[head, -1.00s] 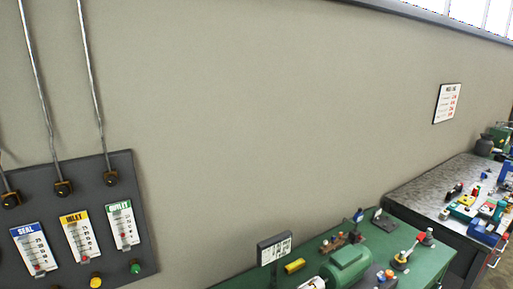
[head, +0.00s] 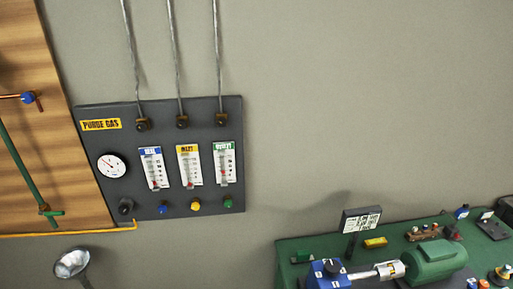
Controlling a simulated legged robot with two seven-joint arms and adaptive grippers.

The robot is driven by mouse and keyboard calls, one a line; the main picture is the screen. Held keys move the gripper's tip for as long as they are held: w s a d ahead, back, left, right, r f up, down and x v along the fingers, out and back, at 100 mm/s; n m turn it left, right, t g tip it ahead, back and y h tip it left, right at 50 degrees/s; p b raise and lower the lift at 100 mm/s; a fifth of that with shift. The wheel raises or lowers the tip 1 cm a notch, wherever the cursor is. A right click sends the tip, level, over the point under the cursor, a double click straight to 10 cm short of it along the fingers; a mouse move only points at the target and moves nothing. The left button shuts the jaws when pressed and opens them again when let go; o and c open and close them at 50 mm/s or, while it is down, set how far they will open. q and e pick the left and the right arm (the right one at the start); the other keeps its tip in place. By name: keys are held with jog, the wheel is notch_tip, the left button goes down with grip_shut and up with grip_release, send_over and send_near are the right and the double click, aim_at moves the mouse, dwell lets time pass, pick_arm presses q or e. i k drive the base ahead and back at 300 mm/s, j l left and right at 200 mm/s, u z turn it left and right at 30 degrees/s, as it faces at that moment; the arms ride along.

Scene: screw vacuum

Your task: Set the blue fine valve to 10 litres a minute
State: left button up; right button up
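The blue fine valve (head: 163,208) is a small blue knob low on the dark purge gas panel (head: 90,145). It sits under the blue-topped flowmeter (head: 153,168), a white scale with a red mark low in its tube. The numbers are too small to read. To its right are a yellow knob (head: 195,205) under a yellow-topped flowmeter (head: 189,166) and a green knob (head: 228,202) under a green-topped flowmeter (head: 224,163). A round gauge (head: 112,165) and a black knob (head: 125,206) are to the left. Neither gripper is in view.
A green bench (head: 290,250) at lower right carries a green motor (head: 434,258), a blue pump-like unit (head: 328,274) and a small sign (head: 361,219). A metal funnel-like object (head: 72,262) is at lower left. A wooden board (head: 60,100) with pipes hangs left of the panel.

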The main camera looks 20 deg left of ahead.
aim_at(162, 208)
jog(key=u, duration=1.5)
